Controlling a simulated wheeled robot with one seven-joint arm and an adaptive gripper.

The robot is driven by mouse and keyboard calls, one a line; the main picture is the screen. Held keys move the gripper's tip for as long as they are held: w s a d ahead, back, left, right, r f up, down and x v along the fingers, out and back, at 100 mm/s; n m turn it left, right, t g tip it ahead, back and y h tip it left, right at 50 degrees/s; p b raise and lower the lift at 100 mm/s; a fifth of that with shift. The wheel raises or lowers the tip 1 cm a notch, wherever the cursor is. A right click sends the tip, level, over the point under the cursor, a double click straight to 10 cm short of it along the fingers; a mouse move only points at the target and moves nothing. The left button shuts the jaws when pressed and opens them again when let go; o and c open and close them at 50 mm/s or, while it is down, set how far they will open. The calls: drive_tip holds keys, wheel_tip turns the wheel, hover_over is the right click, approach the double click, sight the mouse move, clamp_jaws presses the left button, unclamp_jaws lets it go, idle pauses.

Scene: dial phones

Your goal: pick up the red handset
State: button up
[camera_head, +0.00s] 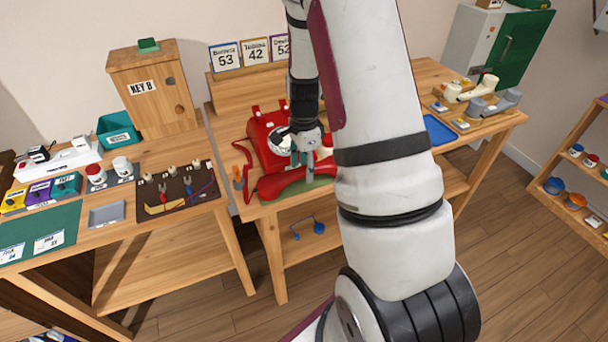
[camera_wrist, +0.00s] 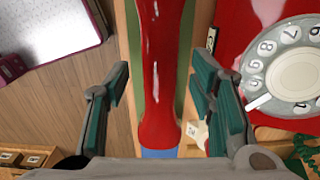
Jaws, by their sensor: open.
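The red handset (camera_head: 283,187) lies off its phone on a green mat (camera_head: 312,186) along the front edge of the middle table. The red dial phone (camera_head: 262,135) stands just behind it. My gripper (camera_head: 309,165) points down at the handset's right part. In the wrist view the handset (camera_wrist: 163,75) runs lengthwise between the two fingers of my gripper (camera_wrist: 160,72), which is open, with a gap on each side. I cannot tell how far the fingertips are above the mat. My arm hides part of the table's right side. The phone's dial (camera_wrist: 295,70) is close to the right finger.
Number cards (camera_head: 255,54) stand behind the phone. A tool board (camera_head: 176,192) and a wooden KEY B box (camera_head: 152,90) are on the left table. A blue tray (camera_head: 438,130) and a pale handset-like object (camera_head: 470,90) are to the right. The floor in front is clear.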

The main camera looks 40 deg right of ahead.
drive_tip(key=shift+f, duration=0.9)
clamp_jaws()
drive_tip(key=shift+r, duration=0.1)
